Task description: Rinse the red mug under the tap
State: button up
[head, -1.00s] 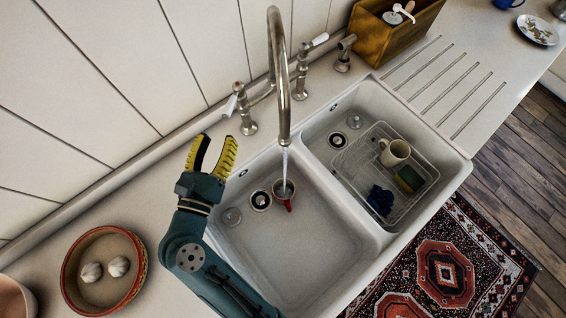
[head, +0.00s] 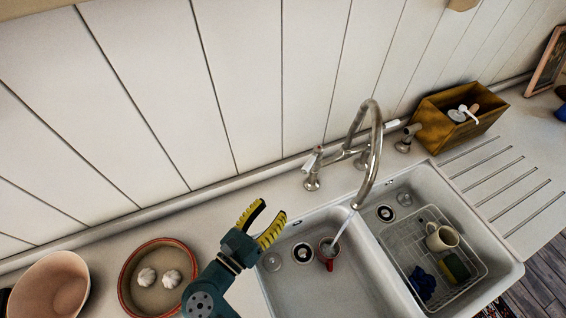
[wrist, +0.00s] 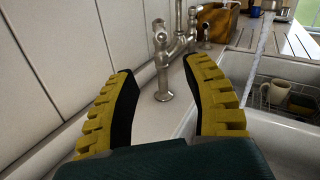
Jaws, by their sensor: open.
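The red mug (head: 327,261) stands in the left sink basin (head: 306,293), beside the drain. A stream of water (head: 342,228) runs from the tap (head: 372,150) down into the mug. My gripper (head: 266,222) is open and empty, above the counter at the left rim of the basin, to the left of the mug and tap. In the wrist view my gripper's two yellow-ridged fingers (wrist: 163,88) stand wide apart with the base of the tap's left handle (wrist: 163,75) seen between them. The mug is not visible in the wrist view.
The right basin holds a wire rack (head: 413,243) with a cream mug (head: 441,237), a sponge (head: 455,267) and a dark blue cloth (head: 422,283). A bowl with garlic (head: 125,282) and a pinkish bowl (head: 52,287) stand left. A wooden box (head: 428,118) stands behind the right basin.

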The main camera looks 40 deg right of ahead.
aim_at(304, 172)
jog(key=p+x, duration=0.1)
jog(key=x, duration=1.5)
jog(key=shift+s+d+f, duration=0.1)
jog(key=shift+d+f, duration=0.05)
jog(key=shift+d, duration=0.1)
